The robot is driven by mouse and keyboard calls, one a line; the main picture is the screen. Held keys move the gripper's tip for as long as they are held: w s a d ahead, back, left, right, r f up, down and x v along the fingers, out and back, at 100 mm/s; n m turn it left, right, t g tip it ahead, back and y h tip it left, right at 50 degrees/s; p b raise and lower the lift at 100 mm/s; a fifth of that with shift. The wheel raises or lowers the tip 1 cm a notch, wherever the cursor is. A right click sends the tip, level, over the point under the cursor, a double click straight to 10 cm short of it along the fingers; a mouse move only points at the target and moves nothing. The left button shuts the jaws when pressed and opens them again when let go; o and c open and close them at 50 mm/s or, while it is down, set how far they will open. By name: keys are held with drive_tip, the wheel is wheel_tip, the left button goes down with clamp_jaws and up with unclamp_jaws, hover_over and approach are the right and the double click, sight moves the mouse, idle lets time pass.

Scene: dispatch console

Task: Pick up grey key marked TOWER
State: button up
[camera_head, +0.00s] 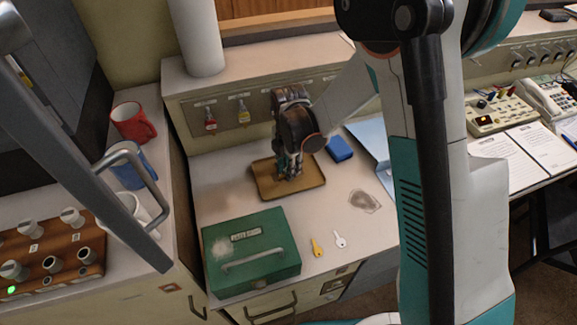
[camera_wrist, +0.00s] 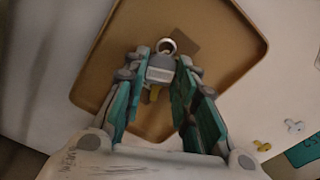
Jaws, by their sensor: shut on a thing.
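My gripper (camera_head: 289,173) is down at the brown tray (camera_head: 314,178) on the console desk. In the wrist view my gripper (camera_wrist: 160,80) is shut on a grey key (camera_wrist: 160,66), a blocky grey piece between the fingertips. A metal ring (camera_wrist: 166,46) shows at its far end and a small brass-coloured part below it. I cannot read any marking on it. The tray's bare floor (camera_wrist: 115,55) lies beneath the key; I cannot tell whether they touch. The gripper hides the key in the head view.
A green cash box (camera_head: 250,250) stands in front of the tray. A yellow key (camera_head: 317,247) and a white key (camera_head: 340,240) lie to its right. A blue box (camera_head: 339,149) is right of the tray. Two tagged keys hang on the back panel (camera_head: 262,113). Mugs stand at left.

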drive_tip(key=shift+r, duration=0.1)
drive_tip(key=shift+r+p, duration=1.55)
drive_tip(key=shift+r, duration=0.9)
drive_tip(key=shift+d, duration=0.1)
